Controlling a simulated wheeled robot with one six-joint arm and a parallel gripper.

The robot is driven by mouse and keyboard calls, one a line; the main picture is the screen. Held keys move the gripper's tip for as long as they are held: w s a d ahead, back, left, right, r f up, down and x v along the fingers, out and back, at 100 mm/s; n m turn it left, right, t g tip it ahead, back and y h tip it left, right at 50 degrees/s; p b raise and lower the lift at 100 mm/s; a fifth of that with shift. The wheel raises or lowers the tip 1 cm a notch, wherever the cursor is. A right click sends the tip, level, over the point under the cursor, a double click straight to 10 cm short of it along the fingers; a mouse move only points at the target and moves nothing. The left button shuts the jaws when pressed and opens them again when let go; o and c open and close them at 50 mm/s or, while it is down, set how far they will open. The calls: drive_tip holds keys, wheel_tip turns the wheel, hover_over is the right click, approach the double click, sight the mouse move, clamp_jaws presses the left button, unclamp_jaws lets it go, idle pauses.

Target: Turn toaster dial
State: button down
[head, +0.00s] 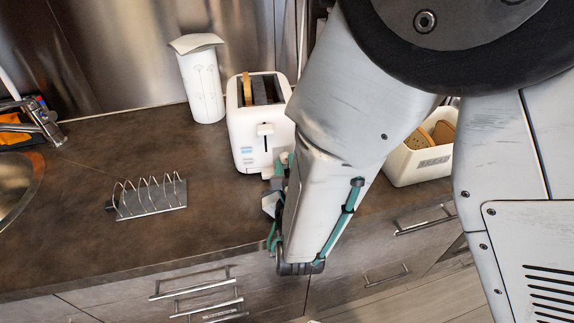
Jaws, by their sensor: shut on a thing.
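The white toaster (246,128) stands on the dark counter against the back wall, with its front towards me. A slice of bread (247,88) sticks up from its left slot. Its white lever (265,130) is on the front, high up. My gripper (281,168) is at the lower right of the toaster's front, where it is shut on the toaster dial. The dial is mostly hidden by the gripper and my arm, so its turn angle cannot be told. My arm also covers the toaster's right edge.
A metal toast rack (150,198) stands left of the toaster on the counter (75,215). A white canister (203,85) is behind left. A white bread bin (420,160) with slices is at right. The sink (18,190) and tap are far left.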

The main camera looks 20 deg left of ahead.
drive_tip(key=m, duration=0.6)
drive_tip(key=shift+m, duration=0.4)
drive_tip(key=m+g, duration=0.1)
drive_tip(key=m, duration=0.5)
drive_tip(key=shift+m, duration=0.4)
drive_tip(key=m+y, duration=0.1)
drive_tip(key=m, duration=0.5)
drive_tip(key=shift+d, duration=0.1)
drive_tip(key=m, duration=0.5)
drive_tip(key=shift+m+y, duration=0.3)
drive_tip(key=shift+m, duration=0.1)
drive_tip(key=c, duration=1.3)
unclamp_jaws()
drive_tip(key=shift+o, duration=0.2)
